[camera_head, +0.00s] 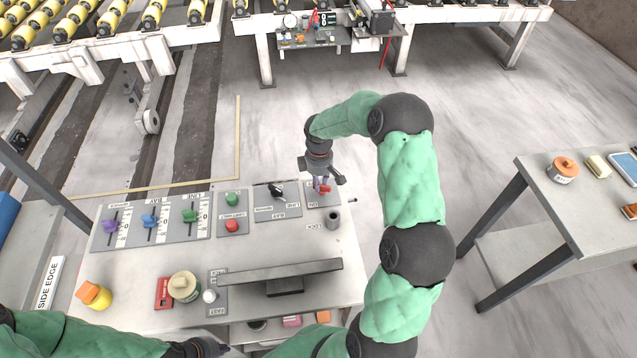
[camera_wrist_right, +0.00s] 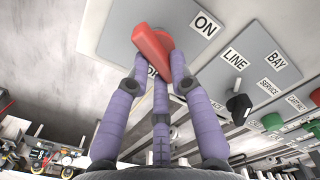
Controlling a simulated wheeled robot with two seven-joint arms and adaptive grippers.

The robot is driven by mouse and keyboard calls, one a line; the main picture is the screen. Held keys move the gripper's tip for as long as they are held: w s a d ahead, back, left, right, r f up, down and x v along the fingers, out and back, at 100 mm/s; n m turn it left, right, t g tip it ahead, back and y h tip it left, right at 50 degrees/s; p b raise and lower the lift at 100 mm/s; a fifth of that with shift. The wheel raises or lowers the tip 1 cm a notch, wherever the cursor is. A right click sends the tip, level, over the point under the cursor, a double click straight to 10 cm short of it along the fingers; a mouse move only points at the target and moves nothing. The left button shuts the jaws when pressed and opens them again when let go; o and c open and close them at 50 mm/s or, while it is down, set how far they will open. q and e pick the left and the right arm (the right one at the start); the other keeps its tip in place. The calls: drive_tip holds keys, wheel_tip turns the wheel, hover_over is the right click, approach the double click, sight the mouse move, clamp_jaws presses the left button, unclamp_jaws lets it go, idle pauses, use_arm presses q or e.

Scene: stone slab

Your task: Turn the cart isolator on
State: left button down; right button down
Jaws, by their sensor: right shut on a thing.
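The isolator's red handle (camera_wrist_right: 152,50) sits on a grey plate (camera_wrist_right: 110,32) with an ON label (camera_wrist_right: 205,25) to its right in the right wrist view. A second label below it is mostly hidden by the fingers. The handle slants up and left there, not at the ON label. In the head view, the red handle (camera_head: 325,188) is at the console's far right corner, partly covered. My right gripper (camera_head: 321,180) reaches down over it and is shut on it, purple fingers around it. My left gripper (camera_head: 200,348) is at the bottom edge, its fingers unclear.
The console (camera_head: 140,262) also carries coloured sliders (camera_head: 150,220), green and red buttons (camera_head: 232,226), a black selector (camera_head: 276,190) and a dark cup (camera_head: 333,218). A raised dark bar (camera_head: 280,271) crosses its front. A side table (camera_head: 540,200) stands right. Open floor lies between.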

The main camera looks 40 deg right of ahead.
drive_tip(key=m, duration=0.2)
drive_tip(key=m+b, duration=0.1)
drive_tip(key=m, duration=0.3)
drive_tip(key=shift+d, duration=0.4)
drive_tip(key=m+b, duration=0.1)
drive_tip(key=m, duration=0.2)
drive_tip(key=shift+d+m, duration=0.15)
drive_tip(key=shift+m, duration=0.25)
drive_tip(key=shift+s+d+m, duration=0.1)
drive_tip(key=shift+s+m, duration=0.1)
drive_tip(key=shift+m, duration=1.3)
drive_tip(key=shift+b, duration=0.3)
drive_tip(key=c, duration=1.1)
unclamp_jaws()
wheel_tip(320, 180, up, 12)
drive_tip(key=shift+s, duration=0.1)
